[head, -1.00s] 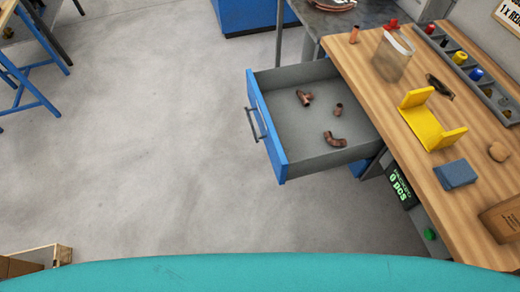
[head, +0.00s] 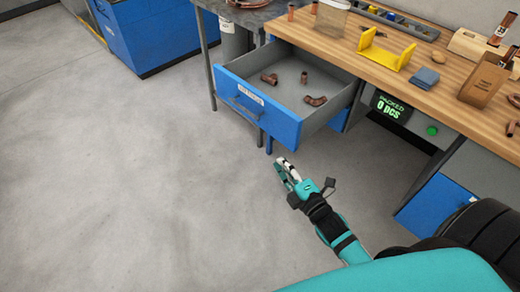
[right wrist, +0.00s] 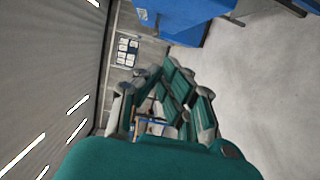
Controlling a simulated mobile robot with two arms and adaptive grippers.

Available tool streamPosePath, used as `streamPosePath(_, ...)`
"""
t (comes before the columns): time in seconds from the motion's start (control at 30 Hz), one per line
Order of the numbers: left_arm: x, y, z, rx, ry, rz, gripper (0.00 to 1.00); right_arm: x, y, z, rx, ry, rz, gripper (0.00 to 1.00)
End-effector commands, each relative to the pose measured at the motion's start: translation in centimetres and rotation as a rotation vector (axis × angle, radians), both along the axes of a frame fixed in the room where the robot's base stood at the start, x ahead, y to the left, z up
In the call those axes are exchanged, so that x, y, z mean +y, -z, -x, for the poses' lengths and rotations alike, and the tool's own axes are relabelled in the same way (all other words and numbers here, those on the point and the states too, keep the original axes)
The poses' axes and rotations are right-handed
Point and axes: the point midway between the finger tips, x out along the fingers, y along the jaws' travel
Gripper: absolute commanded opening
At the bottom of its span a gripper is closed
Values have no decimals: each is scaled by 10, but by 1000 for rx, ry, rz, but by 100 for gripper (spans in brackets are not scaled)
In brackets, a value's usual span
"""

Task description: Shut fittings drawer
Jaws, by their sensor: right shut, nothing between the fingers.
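The fittings drawer (head: 262,113) has a blue front with a pale label and a dark handle (head: 247,108). It stands pulled out from under the wooden workbench. Several copper fittings (head: 315,100) lie on its grey floor. My right gripper (head: 284,168) is shut and empty, in front of and below the drawer front in the head view, apart from it. In the right wrist view the gripper fingers (right wrist: 165,105) fill the middle, and the drawer cannot be made out for sure. My left gripper is not in view.
The workbench (head: 440,105) carries a yellow bracket (head: 385,55), a blue block (head: 425,78) and a brown box (head: 484,80). Below it are a counter display (head: 392,107) and a blue cabinet (head: 435,205). The floor (head: 120,190) to the left is clear.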

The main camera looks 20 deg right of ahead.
Motion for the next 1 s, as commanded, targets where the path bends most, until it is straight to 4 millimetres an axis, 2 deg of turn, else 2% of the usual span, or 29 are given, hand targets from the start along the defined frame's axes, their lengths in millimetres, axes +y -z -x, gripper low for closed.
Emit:
streamPosePath(0.17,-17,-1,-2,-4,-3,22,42,1,-7,-14,-19,-2,15,0)
streamPosePath(0.33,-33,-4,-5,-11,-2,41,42,5,-8,-46,-17,-2,13,0)
streamPosePath(0.6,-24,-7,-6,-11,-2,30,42,11,-7,-103,-14,-1,11,0)
streamPosePath(0.8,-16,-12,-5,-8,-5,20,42,-17,-6,-110,-12,-2,15,0)
streamPosePath(1.0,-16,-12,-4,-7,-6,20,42,-26,-5,-113,-12,-2,12,0)
